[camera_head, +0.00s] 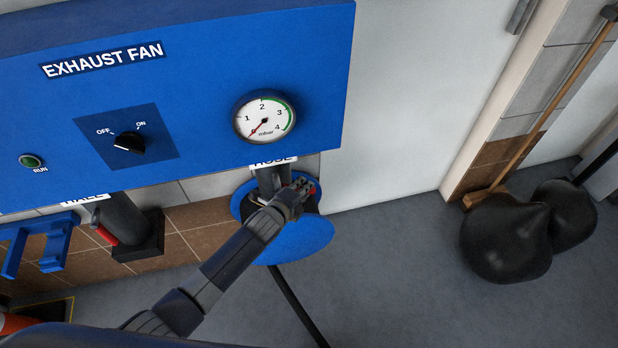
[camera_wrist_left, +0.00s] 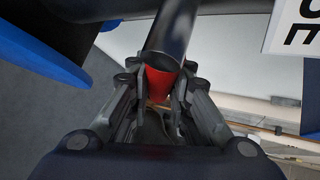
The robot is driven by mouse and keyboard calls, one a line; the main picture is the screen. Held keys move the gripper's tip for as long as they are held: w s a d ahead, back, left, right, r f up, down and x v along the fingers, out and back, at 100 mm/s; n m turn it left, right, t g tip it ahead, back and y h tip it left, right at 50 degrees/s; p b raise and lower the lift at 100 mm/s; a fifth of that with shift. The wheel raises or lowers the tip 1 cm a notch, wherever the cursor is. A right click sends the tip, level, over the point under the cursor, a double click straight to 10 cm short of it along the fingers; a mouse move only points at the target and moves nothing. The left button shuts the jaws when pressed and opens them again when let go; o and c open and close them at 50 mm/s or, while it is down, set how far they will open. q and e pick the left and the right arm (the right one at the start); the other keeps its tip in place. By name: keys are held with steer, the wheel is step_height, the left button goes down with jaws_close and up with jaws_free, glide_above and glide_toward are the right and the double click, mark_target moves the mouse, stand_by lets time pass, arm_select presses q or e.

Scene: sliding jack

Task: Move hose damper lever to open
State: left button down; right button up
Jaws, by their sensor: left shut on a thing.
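The hose damper is a dark pipe (camera_head: 270,180) under the partly hidden HOSE label (camera_head: 272,162), below the blue panel. My left gripper (camera_head: 301,187) reaches up to it from the lower left and covers most of its lever. A bit of the red lever (camera_head: 313,190) shows at the fingertips. In the left wrist view my left gripper (camera_wrist_left: 160,76) is shut on the red lever (camera_wrist_left: 161,84), which sits between the fingers in front of the dark pipe (camera_wrist_left: 170,35). The lever's exact angle is hard to tell. My right gripper is not in view.
A second damper (camera_head: 127,225) with a red lever (camera_head: 105,235) stands to the left under the HALL label. The blue panel (camera_head: 210,90) carries a gauge (camera_head: 264,117) and a fan switch (camera_head: 130,143) overhead. A blue hose reel (camera_head: 302,240) is just below my gripper.

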arm_select(q)
steer(key=shift+a+f+m+g+y+p, duration=0.3)
steer(key=shift+m+g+y+p, duration=0.15)
steer(key=shift+y+p, duration=0.25)
steer(key=shift+s+a+f+m+y+p, duration=0.1)
steer(key=shift+a+f+m+y+p, duration=0.1)
steer(key=shift+m+y+p, duration=0.15)
steer(key=s+a+f+m+g+y+p, duration=0.1)
steer(key=a+f+m+g+y+p, duration=0.1)
steer(key=a+y, duration=0.3)
steer(key=shift+s+a+f+m+g+y, duration=0.15)
steer(key=shift+s+f+m+g+y, duration=0.3)
steer(key=shift+m+y, duration=0.5)
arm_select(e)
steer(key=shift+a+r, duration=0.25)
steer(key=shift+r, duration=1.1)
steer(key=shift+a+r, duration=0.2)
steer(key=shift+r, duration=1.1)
arm_select(q)
steer(key=shift+a+f, duration=0.1)
steer(key=c, duration=1.6)
jaws_free()
steer(key=shift+o, duration=0.7)
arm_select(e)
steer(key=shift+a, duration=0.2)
